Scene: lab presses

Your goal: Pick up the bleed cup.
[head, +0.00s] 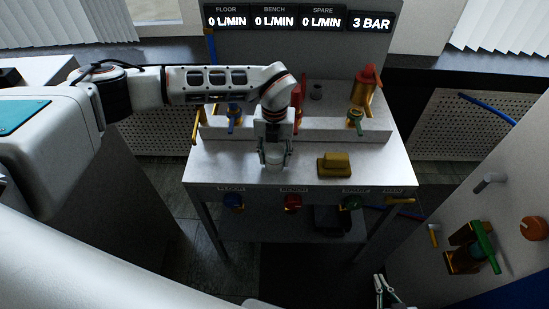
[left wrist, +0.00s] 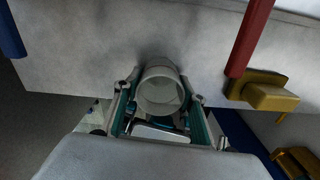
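The bleed cup appears to be the pale, translucent cup (left wrist: 160,92) between the fingers of my left gripper (left wrist: 161,98). In the head view the cup (head: 274,158) is at the front middle of the white bench top, partly hidden by my left gripper (head: 274,152), which points down over it. The two fingers stand on either side of the cup, with what looks like a narrow gap to its wall. Whether its base touches the bench is hard to see. My right gripper (head: 388,290) shows at the bottom edge, low and empty, with its fingers apart.
A yellow block-like fitting (head: 335,163) sits right of the cup. Blue, red and green valves stand behind on the raised ledge, with a red-handled brass one (head: 365,90) at right. Coloured knobs line the bench front. A panel with valves (head: 475,248) stands at right.

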